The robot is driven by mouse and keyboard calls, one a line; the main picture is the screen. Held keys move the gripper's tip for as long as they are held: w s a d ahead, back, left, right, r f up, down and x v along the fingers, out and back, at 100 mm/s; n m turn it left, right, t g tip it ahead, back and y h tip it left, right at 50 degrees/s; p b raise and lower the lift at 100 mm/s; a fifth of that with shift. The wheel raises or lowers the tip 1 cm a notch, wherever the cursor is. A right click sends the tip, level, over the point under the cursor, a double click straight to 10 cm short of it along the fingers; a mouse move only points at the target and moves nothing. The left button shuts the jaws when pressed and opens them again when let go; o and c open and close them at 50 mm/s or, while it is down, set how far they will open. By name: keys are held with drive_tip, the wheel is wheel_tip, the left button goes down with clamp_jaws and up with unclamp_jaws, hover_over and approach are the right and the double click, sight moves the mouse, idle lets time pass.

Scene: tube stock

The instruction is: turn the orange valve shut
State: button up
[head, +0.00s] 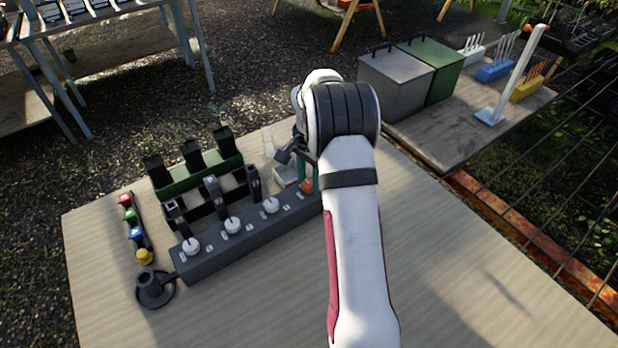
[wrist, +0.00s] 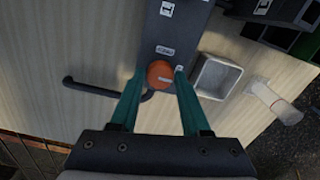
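The orange valve (head: 307,186) is a round knob at the right end of the dark grey manifold block (head: 238,243), partly hidden by my gripper in the head view. In the wrist view the orange valve (wrist: 159,75) sits near the end of the block, beside a small label. My gripper (wrist: 159,71) has two teal fingers, one on each side of the valve, with a small gap seeming to show on both sides. In the head view my gripper (head: 308,180) points down over the valve. Whether the fingertips reach the knob's height is hard to tell.
Several white knobs (head: 232,226) line the same block. A green rack (head: 200,178) with black pieces stands behind it. A small white tray (wrist: 215,76) and a clear tube (wrist: 274,102) lie close to the valve. The table's right side (head: 470,270) is clear.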

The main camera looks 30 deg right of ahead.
sight(309, 183)
drive_tip(key=o, duration=0.3)
drive_tip(key=shift+r, duration=0.1)
wheel_tip(309, 183, up, 16)
drive_tip(key=shift+f, duration=0.2)
